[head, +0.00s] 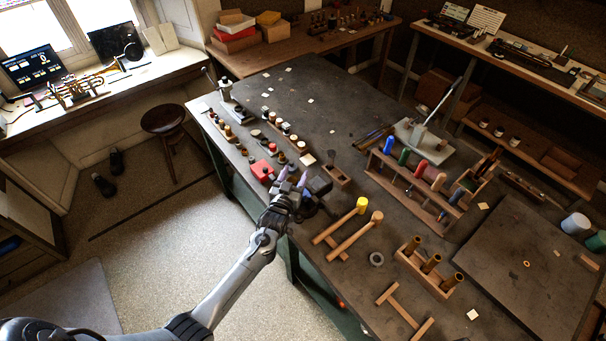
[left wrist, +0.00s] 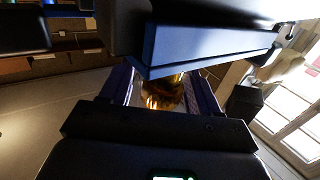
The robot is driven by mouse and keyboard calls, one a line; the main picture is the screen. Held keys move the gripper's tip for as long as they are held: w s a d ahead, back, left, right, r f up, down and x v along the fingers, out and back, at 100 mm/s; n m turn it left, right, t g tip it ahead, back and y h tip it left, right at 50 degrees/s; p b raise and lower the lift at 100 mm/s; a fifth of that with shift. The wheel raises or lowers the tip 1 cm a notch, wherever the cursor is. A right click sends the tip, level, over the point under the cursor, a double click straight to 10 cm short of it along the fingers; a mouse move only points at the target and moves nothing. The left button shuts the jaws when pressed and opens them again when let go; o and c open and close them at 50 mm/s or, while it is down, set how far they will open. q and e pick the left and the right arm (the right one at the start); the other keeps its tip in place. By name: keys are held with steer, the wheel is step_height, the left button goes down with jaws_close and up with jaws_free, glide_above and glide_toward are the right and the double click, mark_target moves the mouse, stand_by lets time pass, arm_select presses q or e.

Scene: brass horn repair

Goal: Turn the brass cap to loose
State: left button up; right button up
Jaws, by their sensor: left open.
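My left gripper (head: 292,177) is at the front edge of the dark workbench (head: 330,110), beside a dark vise-like block (head: 319,186). In the left wrist view its two fingers (left wrist: 160,92) stand apart, one on each side of a shiny brass piece (left wrist: 162,97), which looks like the brass cap. A dark bar with a blue face crosses above and hides part of the brass piece. I cannot tell whether the fingers touch it. In the head view the brass piece is hidden by the gripper and block. My right gripper is not in view.
A red block (head: 262,170) and small jars stand left of the gripper. A yellow-headed mallet (head: 361,206) and a wooden mallet (head: 376,217) lie to the right. A rack of colored-handled tools (head: 411,183) stands beyond. The back middle of the bench is mostly clear.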

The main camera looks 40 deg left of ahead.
arm_select(q)
steer(key=shift+r, duration=0.65)
step_height(320, 180, up, 3)
steer(key=shift+f+b, duration=0.1)
steer(key=shift+b, duration=0.25)
steer(key=d+r+b, duration=0.2)
steer(key=d+r, duration=0.4)
steer(key=d, duration=0.5)
steer(key=shift+d+r, duration=0.35)
